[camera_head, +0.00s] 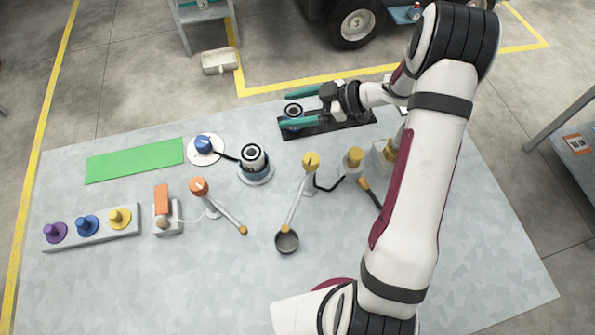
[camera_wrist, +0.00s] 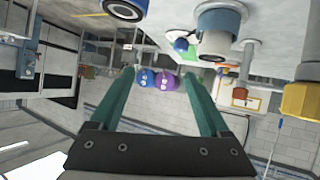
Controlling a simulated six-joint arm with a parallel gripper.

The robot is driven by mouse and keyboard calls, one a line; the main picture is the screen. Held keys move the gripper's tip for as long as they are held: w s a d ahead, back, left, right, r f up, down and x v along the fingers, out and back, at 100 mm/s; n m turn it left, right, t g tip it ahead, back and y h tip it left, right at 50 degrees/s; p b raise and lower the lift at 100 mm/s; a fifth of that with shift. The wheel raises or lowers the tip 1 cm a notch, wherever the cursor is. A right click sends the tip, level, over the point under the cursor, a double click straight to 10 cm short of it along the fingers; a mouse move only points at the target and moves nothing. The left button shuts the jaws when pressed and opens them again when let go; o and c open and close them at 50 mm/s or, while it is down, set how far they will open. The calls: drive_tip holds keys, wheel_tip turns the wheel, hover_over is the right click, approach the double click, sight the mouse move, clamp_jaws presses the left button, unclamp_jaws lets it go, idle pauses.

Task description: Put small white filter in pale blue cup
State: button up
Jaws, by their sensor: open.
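The small white filter (camera_head: 253,153), with a black ring on its top, stands upright in the pale blue cup (camera_head: 255,173) on a round white base. In the wrist view, seen upside down, the white filter (camera_wrist: 215,44) shows out of the pale blue cup (camera_wrist: 219,21) at upper right. How deep it sits is hidden. My gripper (camera_head: 285,110) is open, with green fingers pointing left, up and to the right of the cup and apart from it. In the wrist view the fingers (camera_wrist: 157,72) hold nothing.
A blue filter (camera_head: 293,112) on a dark tray (camera_head: 340,127) is close by my fingers, apparently below them. A blue knob (camera_head: 204,144), orange lever (camera_head: 199,186) and yellow-capped posts (camera_head: 311,160) stand around the cup. A green mat (camera_head: 134,161) lies flat at left.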

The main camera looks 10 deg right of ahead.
drive_tip(key=w+d+r+m+t+h, duration=0.3)
drive_tip(key=w+r+m+t+h, duration=0.1)
drive_tip(key=w+r+h, duration=0.15)
drive_tip(key=s+d+r+m+h, duration=0.5)
drive_tip(key=d+r+m+h, duration=0.2)
drive_tip(key=m+h, duration=0.1)
drive_tip(key=s+a+m+g+y, duration=0.1)
drive_tip(key=s+a, duration=0.4)
drive_tip(key=s, duration=0.5)
drive_tip(key=s+a+f+m+g+y, duration=0.1)
drive_tip(key=s+a+m+g, duration=0.3)
drive_tip(key=s, duration=0.7)
drive_tip(key=s+a+f+m+g+y, duration=0.1)
drive_tip(key=s+a+g, duration=0.3)
drive_tip(key=s, duration=0.6)
drive_tip(key=shift+s+a+m+g+y, duration=0.3)
drive_tip(key=shift+a+m+y, duration=0.25)
drive_tip(key=shift+a+m, duration=0.35)
drive_tip(key=shift+w, duration=0.1)
